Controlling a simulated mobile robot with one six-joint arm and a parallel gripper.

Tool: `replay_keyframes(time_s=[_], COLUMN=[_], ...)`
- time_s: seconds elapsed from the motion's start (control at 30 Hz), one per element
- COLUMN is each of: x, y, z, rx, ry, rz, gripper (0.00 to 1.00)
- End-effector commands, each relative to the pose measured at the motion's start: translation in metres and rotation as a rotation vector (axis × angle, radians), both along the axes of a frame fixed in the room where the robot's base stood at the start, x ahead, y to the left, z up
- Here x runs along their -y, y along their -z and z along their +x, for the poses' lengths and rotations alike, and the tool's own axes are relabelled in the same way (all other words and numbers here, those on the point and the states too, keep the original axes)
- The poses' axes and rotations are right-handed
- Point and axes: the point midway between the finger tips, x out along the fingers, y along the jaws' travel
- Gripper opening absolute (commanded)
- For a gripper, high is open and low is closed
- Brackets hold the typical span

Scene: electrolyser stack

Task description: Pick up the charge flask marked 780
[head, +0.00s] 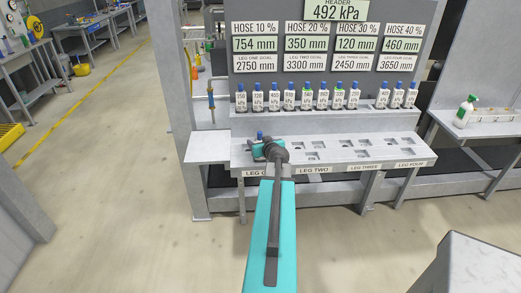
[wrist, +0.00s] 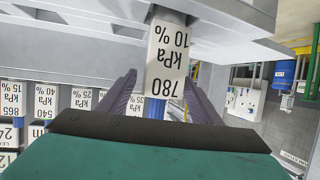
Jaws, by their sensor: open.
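The charge flask marked 780 (wrist: 167,62), with a white label reading 780 kPa 10%, appears upside down in the wrist view. My gripper (wrist: 160,82) is open, with one dark finger on each side of the flask's label. I cannot tell whether either finger touches it. In the head view my gripper (head: 270,149) is over the left end of the lower sloped shelf, by LEG ONE. A blue cap (head: 259,135) shows just behind it; the rest of that flask is mostly hidden.
The sloped shelf (head: 330,168) has empty square recesses to the right of my gripper. A panel (head: 326,45) with figures rises behind. A white bottle (head: 465,111) stands on the right-hand bench.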

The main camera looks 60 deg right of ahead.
Motion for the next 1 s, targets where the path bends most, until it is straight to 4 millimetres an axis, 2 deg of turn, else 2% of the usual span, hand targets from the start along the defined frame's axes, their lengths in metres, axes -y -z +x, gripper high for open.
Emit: replay_keyframes(time_s=[0.07,0.4,0.77,1.0], x=[0.0,0.0,0.0,-0.001], y=[0.0,-0.001,-0.002,-0.012], z=[0.0,0.001,0.001,0.001], rx=[0.0,0.001,0.001,0.001], ry=[0.0,0.0,-0.001,-0.002], rz=[0.0,-0.001,-0.002,-0.003], gripper=[0.55,0.0,0.0,0.0])
